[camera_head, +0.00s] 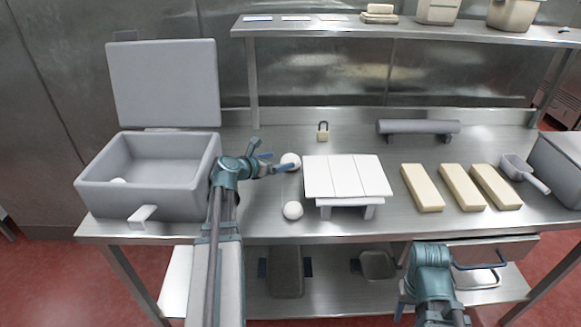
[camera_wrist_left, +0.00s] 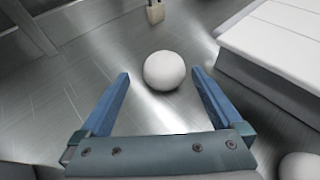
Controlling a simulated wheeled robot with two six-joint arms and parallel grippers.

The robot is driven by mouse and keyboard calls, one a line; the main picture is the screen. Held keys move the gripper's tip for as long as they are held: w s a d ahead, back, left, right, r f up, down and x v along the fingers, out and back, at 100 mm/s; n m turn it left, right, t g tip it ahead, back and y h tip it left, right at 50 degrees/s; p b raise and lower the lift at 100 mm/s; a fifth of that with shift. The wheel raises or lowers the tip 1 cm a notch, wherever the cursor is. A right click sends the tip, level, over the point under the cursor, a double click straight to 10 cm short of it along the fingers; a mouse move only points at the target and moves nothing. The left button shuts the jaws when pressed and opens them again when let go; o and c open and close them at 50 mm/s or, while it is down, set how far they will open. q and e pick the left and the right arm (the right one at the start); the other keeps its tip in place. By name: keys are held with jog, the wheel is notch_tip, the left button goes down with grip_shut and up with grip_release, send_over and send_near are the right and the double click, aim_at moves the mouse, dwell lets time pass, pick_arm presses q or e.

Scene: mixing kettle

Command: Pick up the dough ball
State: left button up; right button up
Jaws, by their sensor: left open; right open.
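A white dough ball (camera_head: 290,161) lies on the steel table, left of the white slatted stand. In the left wrist view the same dough ball (camera_wrist_left: 164,70) sits between the fingertips, with a gap on each side. My left gripper (camera_head: 273,155) is open and empty, its fingers reaching around the ball's near side. A second dough ball (camera_head: 293,210) lies nearer the table's front edge; it shows partly at the lower right of the wrist view (camera_wrist_left: 300,167). My right gripper (camera_head: 431,257) is low at the front edge, away from the balls; its fingers are hardly visible.
The white slatted stand (camera_head: 346,174) is close right of the balls. A grey open-lidded bin (camera_head: 146,206) with a white ball inside (camera_head: 118,181) stands left. A padlock (camera_head: 323,131) and grey roller (camera_head: 418,127) are behind. Several pale blocks (camera_head: 462,188) lie right.

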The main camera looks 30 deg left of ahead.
aim_at(287, 159)
pick_arm(q)
jog(key=shift+w+d+f, duration=0.15)
jog(key=shift+w+f, duration=0.15)
jog(key=shift+w, duration=0.3)
jog(key=b+x, duration=0.2)
jog(key=x, duration=0.3)
jog(key=shift+d+f, duration=0.1)
jog(key=shift+d, duration=0.1)
jog(key=c, duration=1.4)
